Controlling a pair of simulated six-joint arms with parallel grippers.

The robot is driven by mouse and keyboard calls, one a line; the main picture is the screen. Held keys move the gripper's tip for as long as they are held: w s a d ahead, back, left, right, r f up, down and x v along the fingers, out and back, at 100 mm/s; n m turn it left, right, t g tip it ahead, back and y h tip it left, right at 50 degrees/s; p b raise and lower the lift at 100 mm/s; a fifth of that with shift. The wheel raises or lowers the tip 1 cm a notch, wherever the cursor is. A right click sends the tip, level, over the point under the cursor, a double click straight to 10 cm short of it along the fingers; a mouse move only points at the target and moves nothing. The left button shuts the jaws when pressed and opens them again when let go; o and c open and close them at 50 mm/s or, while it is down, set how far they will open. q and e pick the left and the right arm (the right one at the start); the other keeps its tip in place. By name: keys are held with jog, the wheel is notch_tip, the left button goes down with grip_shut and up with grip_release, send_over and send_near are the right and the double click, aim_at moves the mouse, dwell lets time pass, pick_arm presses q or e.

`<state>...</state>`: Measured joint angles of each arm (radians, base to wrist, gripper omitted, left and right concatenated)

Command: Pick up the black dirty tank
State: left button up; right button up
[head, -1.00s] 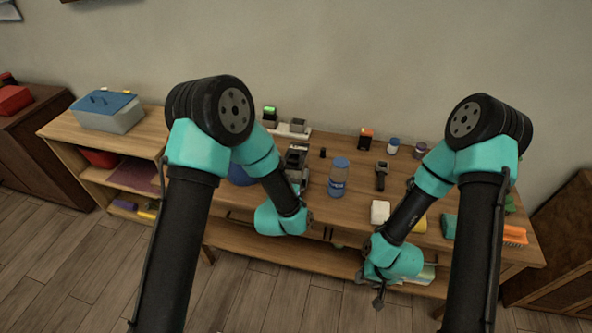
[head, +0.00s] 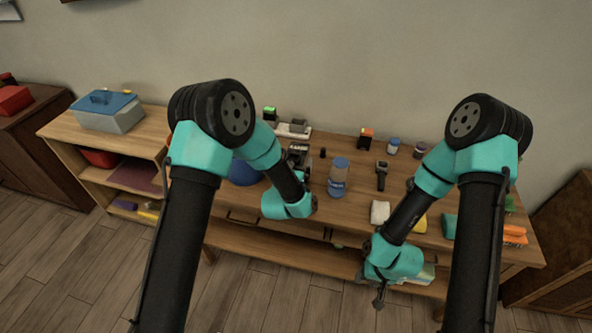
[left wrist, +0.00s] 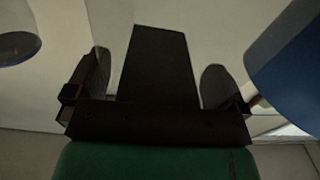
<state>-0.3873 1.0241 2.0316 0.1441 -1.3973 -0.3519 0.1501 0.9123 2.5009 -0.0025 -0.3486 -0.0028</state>
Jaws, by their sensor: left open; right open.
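A dark, boxy object with a pale band (head: 299,153), which may be the black dirty tank, stands on the table, partly hidden by my left forearm. My right gripper (head: 379,297) is open and low at the table's front edge, away from that object.
A dark handheld tool (head: 381,175), small jars (head: 393,146) and a white block (head: 380,211) lie further right.

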pick_arm(q)
jog(key=c, duration=1.3)
jog(key=shift+c, duration=0.5)
jog(key=shift+r, duration=0.15)
jog(key=shift+r, duration=0.5)
notch_tip(320, 180, up, 2)
jog(key=shift+r, duration=0.1)
jog(key=s+r, duration=0.1)
jog(key=s, duration=1.5)
jog(key=shift+r, duration=0.25)
